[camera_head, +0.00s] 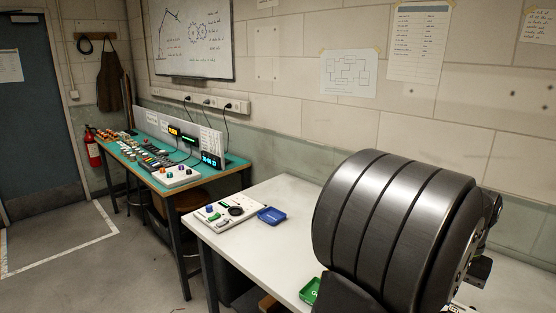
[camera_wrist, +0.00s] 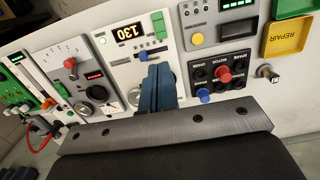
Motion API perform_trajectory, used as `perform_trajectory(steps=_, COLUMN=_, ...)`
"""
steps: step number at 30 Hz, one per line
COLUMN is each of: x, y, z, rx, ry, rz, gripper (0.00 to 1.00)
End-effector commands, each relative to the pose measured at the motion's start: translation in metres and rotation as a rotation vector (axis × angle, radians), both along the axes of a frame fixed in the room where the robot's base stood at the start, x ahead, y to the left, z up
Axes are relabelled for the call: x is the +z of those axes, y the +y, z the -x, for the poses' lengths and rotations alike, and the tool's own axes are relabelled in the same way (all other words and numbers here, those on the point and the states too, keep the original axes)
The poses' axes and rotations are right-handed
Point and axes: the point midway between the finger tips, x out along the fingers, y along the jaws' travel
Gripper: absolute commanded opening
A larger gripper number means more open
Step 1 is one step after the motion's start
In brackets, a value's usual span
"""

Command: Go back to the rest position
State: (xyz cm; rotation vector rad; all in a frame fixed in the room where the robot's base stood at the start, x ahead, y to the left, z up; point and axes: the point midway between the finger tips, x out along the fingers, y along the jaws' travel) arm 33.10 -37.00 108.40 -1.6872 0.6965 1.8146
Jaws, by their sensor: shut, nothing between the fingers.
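My gripper (camera_wrist: 159,72) shows in the wrist view as two dark blue fingers pressed together, with nothing between them. The fingers sit in front of a white panel (camera_wrist: 115,52) with a "130" display and cover part of it. I cannot tell whether they touch it. In the head view, my dark ribbed arm link fills the right side, and my gripper does not show there.
In the head view, the white table (camera_head: 262,250) bears a blue tray (camera_head: 271,216) and green tray (camera_head: 309,291).

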Motion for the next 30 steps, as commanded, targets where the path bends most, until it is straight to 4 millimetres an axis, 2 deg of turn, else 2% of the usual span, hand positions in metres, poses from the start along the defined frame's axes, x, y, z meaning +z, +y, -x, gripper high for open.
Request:
perform_trajectory(steps=6, x=0.037, y=-0.008, z=-0.009, rx=0.000, ry=0.023, rz=-0.023, gripper=0.00)
perform_trajectory(steps=12, x=0.061, y=-0.011, z=-0.012, rx=-0.001, ry=0.040, rz=-0.038, gripper=0.00)
perform_trajectory(steps=18, x=0.070, y=-0.011, z=-0.013, rx=-0.001, ry=0.046, rz=-0.044, gripper=0.00)
perform_trajectory(steps=25, x=0.070, y=-0.011, z=-0.012, rx=-0.001, ry=0.047, rz=-0.045, gripper=0.00)
perform_trajectory(steps=26, x=0.070, y=-0.011, z=-0.012, rx=-0.001, ry=0.047, rz=-0.045, gripper=0.02)
perform_trajectory(steps=30, x=0.070, y=-0.011, z=-0.012, rx=-0.001, ry=0.047, rz=-0.045, gripper=0.29)
